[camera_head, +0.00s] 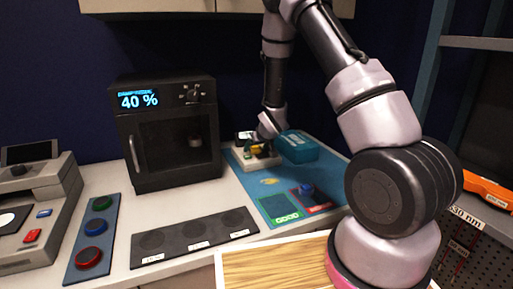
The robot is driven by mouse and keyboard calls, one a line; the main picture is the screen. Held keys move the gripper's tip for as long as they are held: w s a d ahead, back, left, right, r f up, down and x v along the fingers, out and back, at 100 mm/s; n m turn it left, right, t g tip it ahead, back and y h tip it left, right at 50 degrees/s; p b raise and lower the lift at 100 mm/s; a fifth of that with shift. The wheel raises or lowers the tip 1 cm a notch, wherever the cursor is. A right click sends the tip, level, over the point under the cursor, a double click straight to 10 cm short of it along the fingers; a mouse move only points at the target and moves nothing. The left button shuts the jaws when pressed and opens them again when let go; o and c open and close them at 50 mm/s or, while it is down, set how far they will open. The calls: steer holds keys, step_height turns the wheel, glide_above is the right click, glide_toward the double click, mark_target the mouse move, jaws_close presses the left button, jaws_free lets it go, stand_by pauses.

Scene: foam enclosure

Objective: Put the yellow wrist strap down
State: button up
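My gripper (258,146) is small and partly hidden at the end of my arm. It is low over a white tray-like holder (242,165) at the back of the blue mat (238,178). A small yellow thing (257,150) shows right at the gripper. It may be the wrist strap, but I cannot tell whether the fingers hold it. A flat yellow patch (269,181) lies on the mat in front of the holder; it is too small to tell whether it is a strap or a printed mark.
A teal box (298,146) stands just right of the gripper. A black oven (168,140) reading 40 % is to the left. Green (279,209) and red (311,199) pads lie at the mat's front, with a blue object (307,190) on the red one. A dark strip (195,238) lies in front.

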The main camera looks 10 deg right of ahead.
steer(key=shift+r, duration=0.25)
steer(key=s+d+r+m, duration=0.2)
steer(key=s+d+r, duration=0.1)
steer(key=s+r, duration=0.8)
steer(key=s+d+r+m, duration=0.25)
steer(key=s+r, duration=0.35)
steer(key=r, duration=0.8)
steer(key=s+r+g, duration=0.1)
steer(key=s+r, duration=0.4)
steer(key=s, duration=0.4)
steer(key=s+r+m, duration=0.1)
steer(key=s+r, duration=0.4)
steer(key=s, duration=0.5)
steer(key=shift+d+g+y, duration=0.15)
steer(key=shift+g+y, duration=0.25)
steer(key=shift+m, duration=0.25)
